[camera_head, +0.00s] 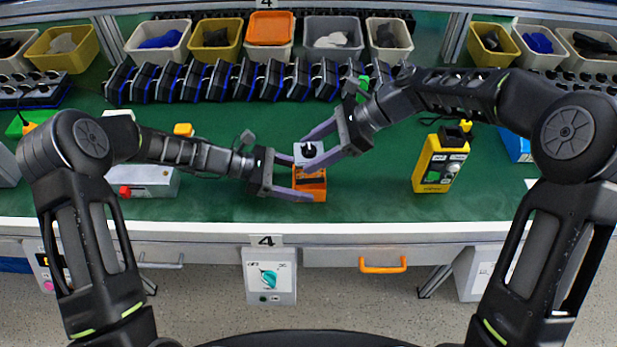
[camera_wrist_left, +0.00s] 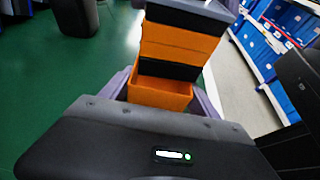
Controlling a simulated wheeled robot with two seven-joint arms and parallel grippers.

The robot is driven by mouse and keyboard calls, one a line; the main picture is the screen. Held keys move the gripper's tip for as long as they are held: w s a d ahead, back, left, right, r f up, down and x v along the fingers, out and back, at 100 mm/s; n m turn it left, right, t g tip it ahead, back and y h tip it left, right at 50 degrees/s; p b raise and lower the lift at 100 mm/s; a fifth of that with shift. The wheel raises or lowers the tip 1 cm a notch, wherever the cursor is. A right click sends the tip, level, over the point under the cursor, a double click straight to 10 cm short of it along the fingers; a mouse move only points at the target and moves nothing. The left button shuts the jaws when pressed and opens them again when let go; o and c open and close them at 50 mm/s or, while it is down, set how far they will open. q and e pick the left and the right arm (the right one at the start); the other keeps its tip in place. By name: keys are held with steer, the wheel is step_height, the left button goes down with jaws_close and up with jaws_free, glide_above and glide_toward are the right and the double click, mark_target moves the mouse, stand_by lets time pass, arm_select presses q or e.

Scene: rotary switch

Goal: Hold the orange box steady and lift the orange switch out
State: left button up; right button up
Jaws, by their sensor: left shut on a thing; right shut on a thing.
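The orange box (camera_head: 318,190) is above the green bench near its front edge. My left gripper (camera_head: 303,179) is shut on it from the left. In the left wrist view the box (camera_wrist_left: 158,94) sits between the purple fingers. The orange switch (camera_head: 310,151) has a grey top with a black knob and stands upright directly above the box. In the left wrist view its orange body (camera_wrist_left: 180,44) shows above a dark band, with a dark grey top. My right gripper (camera_head: 307,154) is shut on the switch's upper part from the right. Whether its lower end is still inside the box is unclear.
A row of black devices (camera_head: 235,80) and several bins line the back.

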steer(key=shift+r, duration=0.85)
arm_select(q)
steer(key=o, duration=1.5)
steer(key=v, duration=1.2)
